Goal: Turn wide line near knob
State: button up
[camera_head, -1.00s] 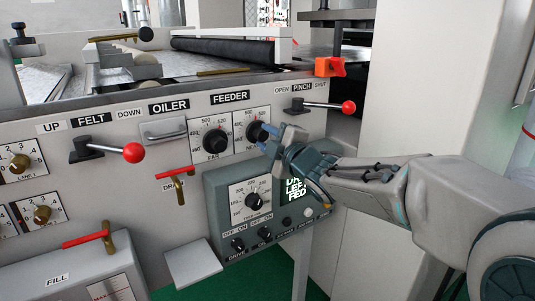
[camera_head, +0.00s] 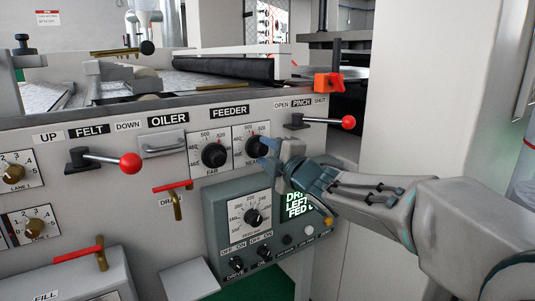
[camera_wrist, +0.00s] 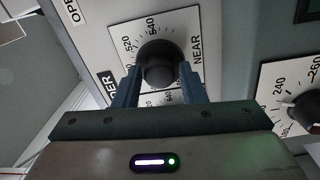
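The NEAR knob (camera_head: 256,147) is a black round knob on a white numbered dial, right of the FAR knob (camera_head: 214,155) under the FEEDER label. My gripper (camera_head: 264,153) is at the NEAR knob, partly covering its dial in the head view. In the wrist view, the NEAR knob (camera_wrist: 160,64) lies between my two blue fingers (camera_wrist: 159,75), one on each side. The fingers are apart and close to the knob's sides; I cannot tell whether they touch it. The lower part of the dial is partly hidden behind the knob and fingers.
The PINCH lever (camera_head: 320,121) with a red ball is just above right of my gripper. A grey control box (camera_head: 218,210) with a dial and green display (camera_head: 298,203) stands out below. The felt lever (camera_head: 105,160) is farther left.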

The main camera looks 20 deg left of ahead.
jog(key=shift+o, duration=0.9)
jog(key=p+v, duration=0.2)
jog(key=v, duration=1.2)
jog(key=shift+p, duration=0.3)
jog(key=shift+w, duration=0.1)
